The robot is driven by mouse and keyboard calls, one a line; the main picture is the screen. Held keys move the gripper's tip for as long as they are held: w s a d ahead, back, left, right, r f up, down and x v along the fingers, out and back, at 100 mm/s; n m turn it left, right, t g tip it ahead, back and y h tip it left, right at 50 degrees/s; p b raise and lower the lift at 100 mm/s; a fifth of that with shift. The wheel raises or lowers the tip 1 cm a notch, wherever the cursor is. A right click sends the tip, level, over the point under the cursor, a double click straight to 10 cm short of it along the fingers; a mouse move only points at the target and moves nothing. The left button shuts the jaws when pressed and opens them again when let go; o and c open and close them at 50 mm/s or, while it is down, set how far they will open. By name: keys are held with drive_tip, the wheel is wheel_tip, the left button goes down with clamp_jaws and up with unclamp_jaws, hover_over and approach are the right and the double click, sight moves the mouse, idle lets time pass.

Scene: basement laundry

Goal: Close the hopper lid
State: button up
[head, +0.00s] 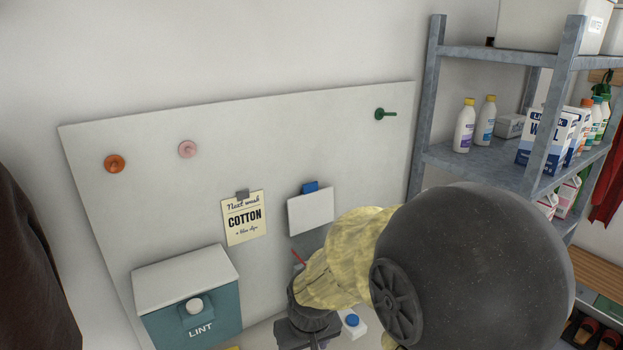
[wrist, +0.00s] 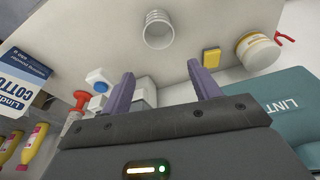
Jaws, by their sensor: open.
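A teal box marked LINT (head: 190,318) with a white lid (head: 185,276) and a round pale knob on its front is at the lower left in the head view. The lid appears to lie over the box top; I cannot tell whether a gap remains. I cannot tell for certain that this box is the hopper.
A white cup (wrist: 158,30), a yellow sponge (wrist: 211,58) and a tub (wrist: 258,51) stand beyond the fingers. A blue-capped white container (wrist: 97,80) is beside the left finger. Cards hang on the board (head: 130,135). A shelf rack (head: 480,157) with bottles is at right.

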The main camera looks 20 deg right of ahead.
drive_tip(key=w+d+r+p, duration=0.2)
drive_tip(key=w+r+p, duration=0.1)
drive_tip(key=w+r, duration=0.5)
drive_tip(key=w+d+r+p, duration=0.3)
drive_tip(key=w+r, duration=0.3)
drive_tip(key=r, duration=0.3)
drive_tip(key=n+t+y+p, duration=0.1)
drive_tip(key=n+t+p, duration=0.1)
drive_tip(key=p, duration=0.4)
approach(311, 184)
drive_tip(key=w+a+v, duration=0.1)
drive_tip(key=v, duration=0.7)
drive_tip(key=shift+s+d+r, duration=0.25)
drive_tip(key=shift+d+r, duration=0.05)
drive_tip(key=shift+d, duration=0.15)
drive_tip(key=shift+f, duration=0.15)
drive_tip(key=p+x, duration=0.4)
drive_tip(key=x, duration=1.3)
drive_tip(key=shift+s+f+p, duration=0.15)
drive_tip(key=shift+f+p, duration=0.05)
drive_tip(key=shift+p, duration=0.15)
clamp_jaws()
